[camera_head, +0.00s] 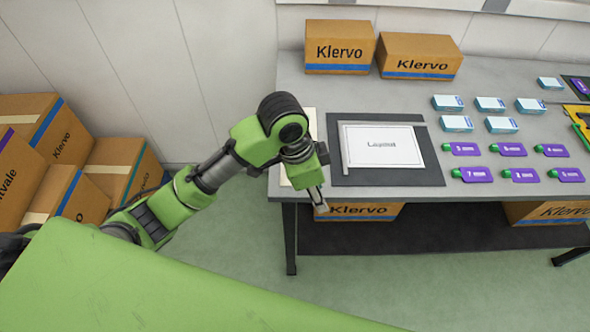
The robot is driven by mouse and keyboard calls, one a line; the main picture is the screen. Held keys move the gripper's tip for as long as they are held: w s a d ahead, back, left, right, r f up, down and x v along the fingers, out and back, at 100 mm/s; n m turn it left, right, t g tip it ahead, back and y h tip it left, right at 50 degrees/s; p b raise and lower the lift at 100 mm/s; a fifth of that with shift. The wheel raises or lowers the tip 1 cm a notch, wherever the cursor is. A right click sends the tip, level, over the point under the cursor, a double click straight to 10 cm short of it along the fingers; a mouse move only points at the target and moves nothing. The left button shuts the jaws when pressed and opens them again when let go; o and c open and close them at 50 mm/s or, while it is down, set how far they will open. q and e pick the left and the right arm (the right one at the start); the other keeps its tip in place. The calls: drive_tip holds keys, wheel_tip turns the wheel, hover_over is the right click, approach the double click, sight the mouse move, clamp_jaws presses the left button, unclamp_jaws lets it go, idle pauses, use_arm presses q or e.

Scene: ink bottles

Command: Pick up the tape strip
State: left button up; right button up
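My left gripper (321,206) hangs down at the front left edge of the table (420,196), with its fingers close together and small. I cannot tell whether they are apart or hold anything. A thin pale grey strip (344,150) lies along the left edge of a white sheet (385,146) with printed lettering, on a dark mat (400,178). It may be the tape strip, but I cannot tell for sure. A cream flat piece (310,125) lies left of the mat, partly hidden by my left arm. My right gripper is not in view.
Several small blue-white boxes (490,104) and several purple-labelled bottles with green caps (478,174) lie on the right of the table. Two cardboard boxes (421,56) (340,46) stand at the back. More boxes (358,212) sit under the table and are stacked at the left (45,127).

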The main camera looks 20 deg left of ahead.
use_arm(q)
drive_tip(key=w+a+r+m+g+y, duration=0.1)
drive_tip(key=w+a+r+y, duration=0.1)
drive_tip(key=w+a+r, duration=0.3)
drive_tip(key=w+a+r+m+y, duration=0.1)
drive_tip(key=w+a+r, duration=0.15)
drive_tip(key=r, duration=0.35)
drive_tip(key=f, duration=0.4)
drive_tip(key=f+p, duration=0.1)
drive_tip(key=f, duration=0.3)
drive_tip(key=shift+s+a, duration=0.15)
drive_tip(key=shift+a, duration=0.05)
wheel_tip(320, 180, down, 4)
drive_tip(key=shift+a+p, duration=0.1)
drive_tip(key=shift+p, duration=0.5)
drive_tip(key=shift+f, duration=0.65)
drive_tip(key=c, duration=0.8)
